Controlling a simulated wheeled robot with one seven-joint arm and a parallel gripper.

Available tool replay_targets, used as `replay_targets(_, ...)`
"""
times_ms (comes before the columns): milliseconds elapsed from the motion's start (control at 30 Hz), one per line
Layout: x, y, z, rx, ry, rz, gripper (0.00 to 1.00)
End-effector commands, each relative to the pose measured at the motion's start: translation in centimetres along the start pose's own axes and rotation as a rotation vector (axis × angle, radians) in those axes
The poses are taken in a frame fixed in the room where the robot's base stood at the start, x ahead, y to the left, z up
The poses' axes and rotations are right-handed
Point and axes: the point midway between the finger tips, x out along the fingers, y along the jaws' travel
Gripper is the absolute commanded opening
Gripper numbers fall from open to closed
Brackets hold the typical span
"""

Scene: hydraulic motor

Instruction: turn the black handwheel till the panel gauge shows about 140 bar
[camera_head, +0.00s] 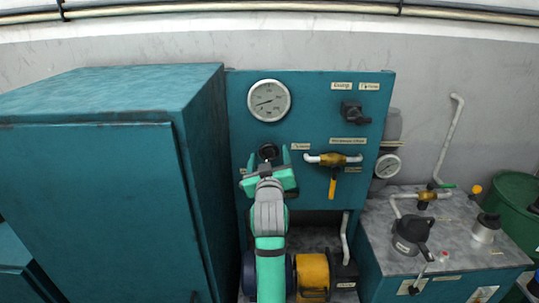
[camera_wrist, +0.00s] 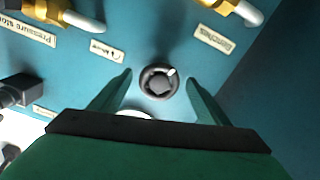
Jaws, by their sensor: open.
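The black handwheel (camera_head: 268,152) is on the teal panel below the panel gauge. In the wrist view the handwheel (camera_wrist: 160,82) is a round black knob with a light mark at its upper right. My gripper (camera_wrist: 159,77) is open, with one green finger on each side of the handwheel and a visible gap to both. In the head view my gripper (camera_head: 268,165) covers the area just below the handwheel. The round white panel gauge (camera_head: 269,100) has its needle pointing left and slightly down; its numbers are too small to read.
A yellow-handled valve (camera_head: 333,165) and a black switch (camera_head: 354,112) sit right of the handwheel. A large teal cabinet (camera_head: 95,200) stands close on the left. A second gauge (camera_head: 388,166) and a tank top (camera_head: 455,235) with pipes are at the right.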

Motion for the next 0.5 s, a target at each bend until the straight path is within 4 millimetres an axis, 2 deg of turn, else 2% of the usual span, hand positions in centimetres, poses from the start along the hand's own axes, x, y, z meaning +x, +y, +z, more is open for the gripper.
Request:
replay_targets(200, 1.6, 0.1, 0.0, 0.000, 0.000, 0.001, 0.69)
replay_targets(500, 1.7, 0.1, 0.1, 0.000, 0.000, 0.001, 0.69)
